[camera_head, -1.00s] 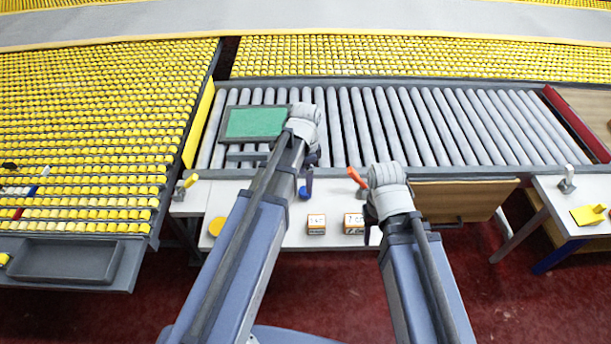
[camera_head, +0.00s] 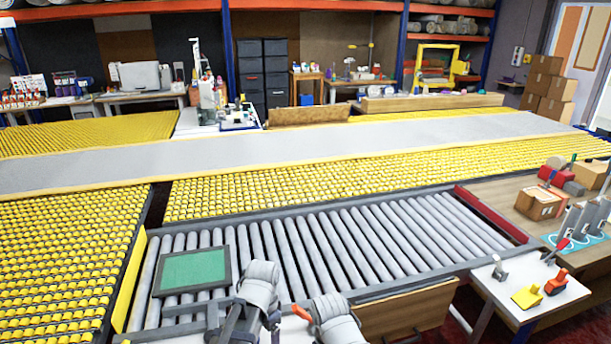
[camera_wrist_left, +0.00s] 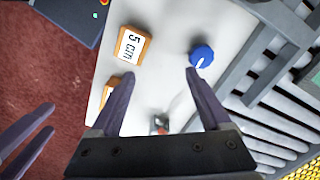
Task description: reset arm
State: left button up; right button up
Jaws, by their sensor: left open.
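My left arm's pale wrist (camera_head: 258,285) is at the bottom of the head view, just right of the green-topped tray (camera_head: 192,270); its fingers are hidden there. In the left wrist view my left gripper (camera_wrist_left: 160,75) is open and empty above a white table (camera_wrist_left: 170,45). A blue round knob (camera_wrist_left: 201,56) is near its right fingertip and a block marked 5 cm (camera_wrist_left: 131,45) near its left. My right arm's pale wrist (camera_head: 332,318) is at the bottom edge of the head view. My right gripper (camera_wrist_left: 50,116) shows its two fingers apart and empty at the left wrist view's left edge.
A grey roller conveyor (camera_head: 380,240) lies ahead, with yellow roller beds (camera_head: 60,260) to the left and beyond. An orange handle (camera_head: 302,312) stands close to my right wrist. A side table (camera_head: 497,293) with small tools is at right. Cardboard boxes (camera_head: 545,90) stand far right.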

pick_arm(q)
jog(key=s+d+n, duration=0.5)
jog(key=s, duration=0.4)
jog(key=shift+d+y, duration=0.2)
jog(key=shift+y, duration=0.1)
